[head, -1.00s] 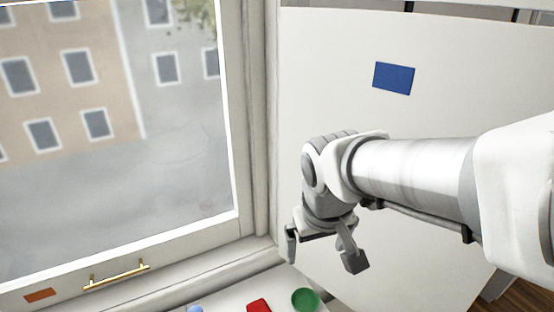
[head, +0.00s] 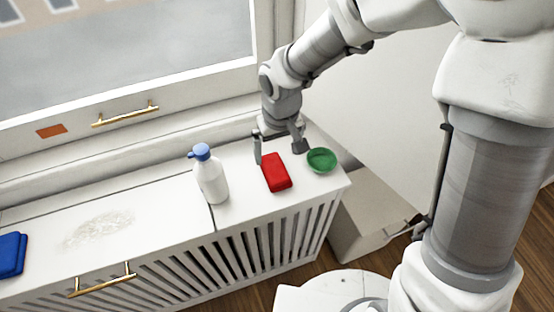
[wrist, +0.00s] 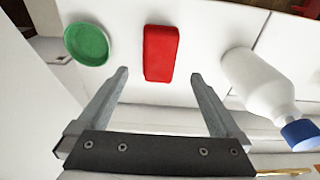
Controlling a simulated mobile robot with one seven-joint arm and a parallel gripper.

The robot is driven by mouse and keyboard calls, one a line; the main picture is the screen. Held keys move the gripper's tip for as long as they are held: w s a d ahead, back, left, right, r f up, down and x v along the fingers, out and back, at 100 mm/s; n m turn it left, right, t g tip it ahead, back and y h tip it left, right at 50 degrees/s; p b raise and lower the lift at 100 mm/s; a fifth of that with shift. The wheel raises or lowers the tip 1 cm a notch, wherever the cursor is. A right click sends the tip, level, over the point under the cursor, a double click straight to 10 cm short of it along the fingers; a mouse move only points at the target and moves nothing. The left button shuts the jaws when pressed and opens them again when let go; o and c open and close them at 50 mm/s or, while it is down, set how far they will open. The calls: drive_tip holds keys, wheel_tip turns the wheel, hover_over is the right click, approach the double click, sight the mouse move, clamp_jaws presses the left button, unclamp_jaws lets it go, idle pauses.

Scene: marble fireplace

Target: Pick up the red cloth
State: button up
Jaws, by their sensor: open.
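The red cloth (head: 276,172) is a small folded rectangle lying flat on the white radiator cover (head: 160,215) below the window. My gripper (head: 279,156) is open and empty above the cover, by the far end of the cloth. In the wrist view the red cloth (wrist: 160,53) lies beyond my fingertips, roughly centred between the two fingers (wrist: 160,75). The fingers do not touch the cloth as far as I can see.
A green bowl (head: 321,160) stands close right of the cloth. A white bottle with a blue cap (head: 211,180) stands to its left. A folded blue cloth (head: 10,255) lies at the far left. The window frame (head: 130,90) rises behind. A light box (head: 372,215) is on the floor at right.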

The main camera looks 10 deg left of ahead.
sight(275, 167)
drive_tip(key=f, duration=0.3)
drive_tip(key=f+b, duration=0.1)
drive_tip(key=f, duration=0.1)
drive_tip(key=shift+w+a, duration=0.2)
drive_tip(key=shift+w, duration=0.05)
drive_tip(key=f, duration=0.1)
drive_tip(key=f+b, duration=0.1)
drive_tip(key=f, duration=0.1)
drive_tip(key=w+f, duration=0.1)
drive_tip(key=shift+a+f, duration=0.25)
drive_tip(key=shift+a, duration=0.05)
drive_tip(key=c, duration=1.2)
